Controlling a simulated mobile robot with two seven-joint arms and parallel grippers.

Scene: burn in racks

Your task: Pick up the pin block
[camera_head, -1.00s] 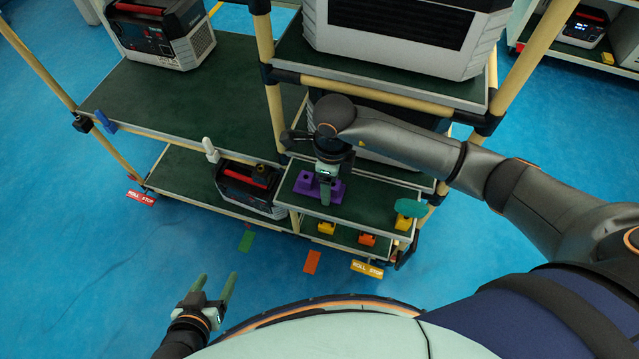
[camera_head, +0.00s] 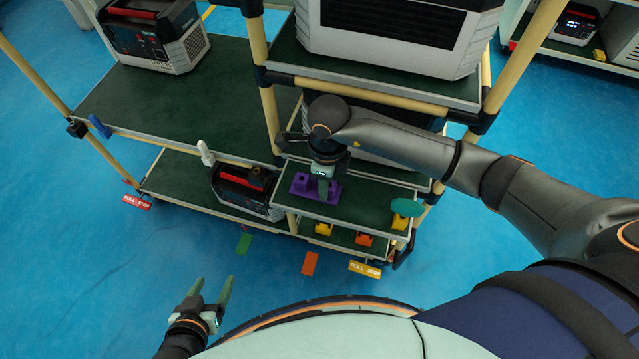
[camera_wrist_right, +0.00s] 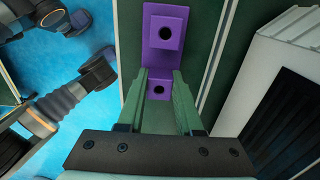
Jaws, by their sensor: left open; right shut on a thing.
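The purple pin block (camera_head: 302,188) lies on the small green shelf at the right of the rack, under my right gripper (camera_head: 323,196). In the right wrist view the pin block (camera_wrist_right: 164,30) shows two raised square posts with dark holes. The fingers of my right gripper (camera_wrist_right: 161,80) are shut on the nearer post, one on each side. The block appears flat on the shelf; I cannot tell if it is lifted at all. My left gripper (camera_head: 213,288) is open and empty, low over the blue floor, far from the block.
A rack post (camera_head: 264,90) and an upper shelf with a large grey unit (camera_head: 400,35) stand close around my right arm. A teal disc (camera_head: 407,208) is at the shelf's right end. Yellow pieces (camera_head: 323,229) and an orange piece (camera_head: 364,240) sit below. A black power unit (camera_head: 235,190) is to the left.

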